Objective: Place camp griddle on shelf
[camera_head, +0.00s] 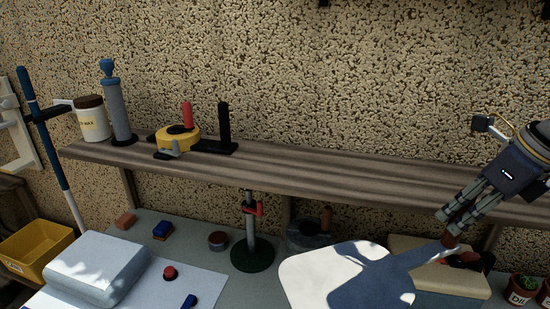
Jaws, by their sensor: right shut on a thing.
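The camp griddle (365,283) appears as a broad, flat, pale piece with rounded corners, partly sunlit and partly in blue-grey shade. It is low in the middle right, below the shelf's front edge, and the bottom of the picture cuts it off. A narrow handle runs from it up to the right. My right gripper (450,228) comes in from the right, in front of the shelf, and is shut on the handle's brown end. The wooden shelf (310,170) runs along the speckled wall. My left gripper is not in view.
On the shelf's left stand a labelled jar (91,120), a grey cylinder with a blue top (116,110) and a yellow tape measure (178,137). The shelf's middle is clear. Below are a round-based stand (252,253), a pale box (98,268) and a yellow bin (38,250).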

